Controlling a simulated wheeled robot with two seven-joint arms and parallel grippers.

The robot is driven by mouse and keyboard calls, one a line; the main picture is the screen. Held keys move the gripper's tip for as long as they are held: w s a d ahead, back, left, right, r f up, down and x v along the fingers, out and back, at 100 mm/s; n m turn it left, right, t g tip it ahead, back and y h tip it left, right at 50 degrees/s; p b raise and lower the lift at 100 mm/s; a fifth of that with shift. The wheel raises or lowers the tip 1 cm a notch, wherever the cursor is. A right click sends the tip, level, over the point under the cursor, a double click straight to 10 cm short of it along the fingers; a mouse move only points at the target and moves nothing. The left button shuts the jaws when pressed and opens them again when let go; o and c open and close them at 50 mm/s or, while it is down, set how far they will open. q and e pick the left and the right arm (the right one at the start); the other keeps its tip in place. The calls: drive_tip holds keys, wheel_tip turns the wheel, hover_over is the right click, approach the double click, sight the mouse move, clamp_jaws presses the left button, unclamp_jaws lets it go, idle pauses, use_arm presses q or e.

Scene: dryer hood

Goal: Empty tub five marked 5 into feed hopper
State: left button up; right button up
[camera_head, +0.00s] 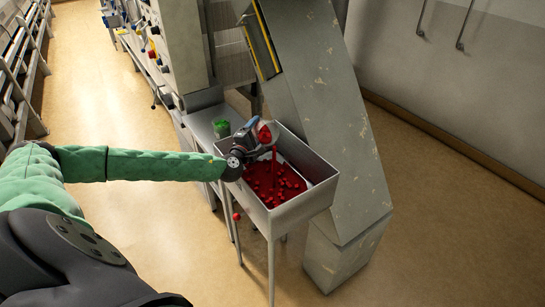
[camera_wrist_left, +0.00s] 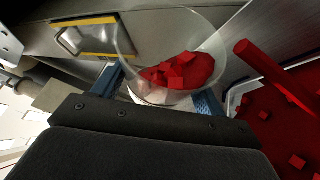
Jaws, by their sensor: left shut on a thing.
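A clear tub (camera_head: 265,133) with red pieces in it is tilted over the feed hopper (camera_head: 318,199), a grey open trough. My left gripper (camera_head: 252,136) is shut on the tub from its left side. In the left wrist view the tub (camera_wrist_left: 165,42) sits between the blue fingers (camera_wrist_left: 160,88), with red cubes and a red mass inside. A red stream (camera_head: 274,160) falls from the tub into the hopper, where red material and loose cubes cover the floor. The stream also shows in the left wrist view (camera_wrist_left: 272,74). No mark 5 is readable. My right gripper is out of view.
A tub with green contents (camera_head: 221,128) stands on the grey bench (camera_head: 207,117) just left of the hopper. A tall sloping metal housing (camera_head: 335,110) rises right behind the hopper. The floor (camera_head: 130,225) in front is clear.

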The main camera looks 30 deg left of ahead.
use_arm(q)
drive_tip(key=shift+r, duration=0.2)
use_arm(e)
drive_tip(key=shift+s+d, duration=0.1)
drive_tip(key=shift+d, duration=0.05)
use_arm(q)
drive_tip(key=shift+s+d+r, duration=0.2)
drive_tip(key=shift+d+r, duration=0.05)
drive_tip(key=shift+f, duration=0.1)
drive_tip(key=shift+w+m, duration=0.1)
drive_tip(key=shift+m, duration=0.2)
drive_tip(key=shift+r+t, duration=0.2)
drive_tip(key=shift+t, duration=0.1)
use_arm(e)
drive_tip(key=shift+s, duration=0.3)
use_arm(q)
drive_tip(key=shift+m, duration=0.3)
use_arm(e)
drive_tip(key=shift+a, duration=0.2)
use_arm(q)
drive_tip(key=shift+d+r, duration=0.15)
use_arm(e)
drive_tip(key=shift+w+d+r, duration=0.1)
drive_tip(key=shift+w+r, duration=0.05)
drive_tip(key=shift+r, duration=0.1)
